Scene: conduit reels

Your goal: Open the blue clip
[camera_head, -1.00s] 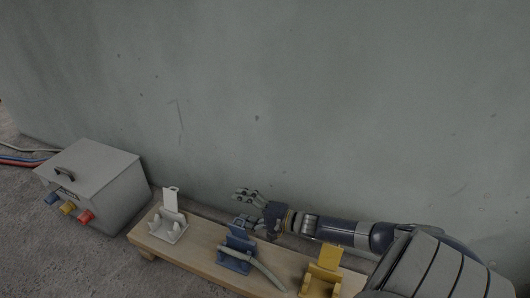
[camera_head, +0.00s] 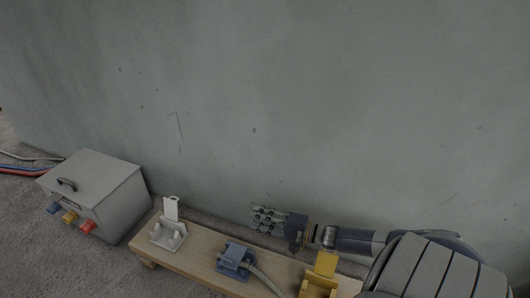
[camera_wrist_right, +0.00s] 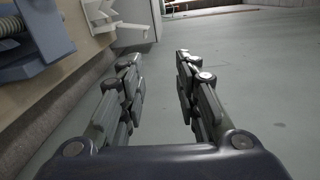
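The blue clip (camera_head: 236,257) sits on the wooden bench between a white and a yellow clip. It looks low and compact, with its flap folded down rather than upright. A grey conduit (camera_head: 264,279) runs from its right side. The blue clip also shows at the left edge of the right wrist view (camera_wrist_right: 38,60), partly cut off. My right gripper (camera_head: 262,218) is behind the bench, above and right of the blue clip and apart from it. In the right wrist view its fingers (camera_wrist_right: 155,75) are spread with nothing between them. My left gripper is not in view.
The white clip (camera_head: 170,232) and yellow clip (camera_head: 321,280) have upright flaps. The bench (camera_head: 201,249) stands near a grey wall (camera_head: 300,100). A grey box (camera_head: 98,190) with coloured connectors stands at the left. Floor between bench and wall looks clear.

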